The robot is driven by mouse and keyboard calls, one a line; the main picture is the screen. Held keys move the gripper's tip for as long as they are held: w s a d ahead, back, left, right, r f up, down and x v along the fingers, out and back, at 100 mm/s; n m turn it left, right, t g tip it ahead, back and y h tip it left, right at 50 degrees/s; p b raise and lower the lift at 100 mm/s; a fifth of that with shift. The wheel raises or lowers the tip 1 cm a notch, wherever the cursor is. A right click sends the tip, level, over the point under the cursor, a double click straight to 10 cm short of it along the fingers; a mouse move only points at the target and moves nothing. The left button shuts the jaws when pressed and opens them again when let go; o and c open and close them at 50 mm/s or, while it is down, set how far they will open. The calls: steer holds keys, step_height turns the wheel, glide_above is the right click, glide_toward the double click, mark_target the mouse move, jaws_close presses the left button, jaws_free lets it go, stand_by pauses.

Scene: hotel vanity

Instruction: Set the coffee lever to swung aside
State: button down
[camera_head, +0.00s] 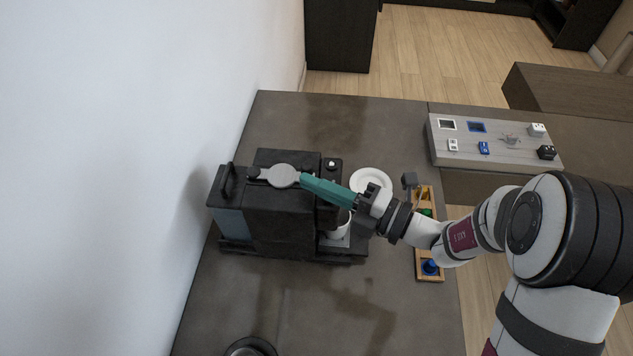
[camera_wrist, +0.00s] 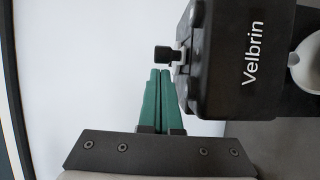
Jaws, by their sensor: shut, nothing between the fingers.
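The black coffee machine (camera_head: 275,225) stands on the counter by the wall; in the wrist view its body (camera_wrist: 235,95) reads "Velbrin". On its top lies a round grey piece (camera_head: 283,176) with a dark arm running left. In the wrist view a black knob on a pale stem (camera_wrist: 163,53) sticks out from the machine's side; it looks like the coffee lever, but I cannot match it surely to a part in the head view. My gripper (camera_head: 303,179) has its teal fingers shut and empty, tips beside the grey piece. In the wrist view the fingertips (camera_wrist: 160,73) are just below the knob; contact is unclear.
A white cup (camera_head: 339,230) sits under the machine's front, partly hidden by my arm. A white saucer (camera_head: 370,176) lies behind my wrist. A wooden tray (camera_head: 429,274) with coloured pieces is to the right. A grey board (camera_head: 490,160) with sockets stands farther right. The front counter is mostly clear.

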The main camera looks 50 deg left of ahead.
mark_target(316, 155)
steer(key=shift+w, duration=0.15)
steer(key=shift+w+a+n+g, duration=0.15)
steer(key=shift+w+n+g, duration=0.1)
steer(key=shift+n+g, duration=0.2)
steer(key=shift+w+a+h, duration=0.1)
steer(key=shift+w+h, duration=0.05)
steer(key=shift+h, duration=0.25)
steer(key=shift+w+a+n+g, duration=0.25)
steer(key=shift+n+g, duration=0.1)
steer(key=shift+g, duration=0.3)
steer(key=shift+w+a+n+g+h, duration=0.65)
steer(key=shift+w+n+g+h, duration=0.15)
steer(key=shift+g, duration=0.2)
steer(key=w+a, duration=0.2)
steer(key=a, duration=0.3)
steer(key=shift+w, duration=0.4)
steer(key=a+n+g+h, duration=0.1)
steer(key=a+g, duration=0.1)
steer(key=a, duration=0.5)
steer(key=shift+n+h, duration=0.3)
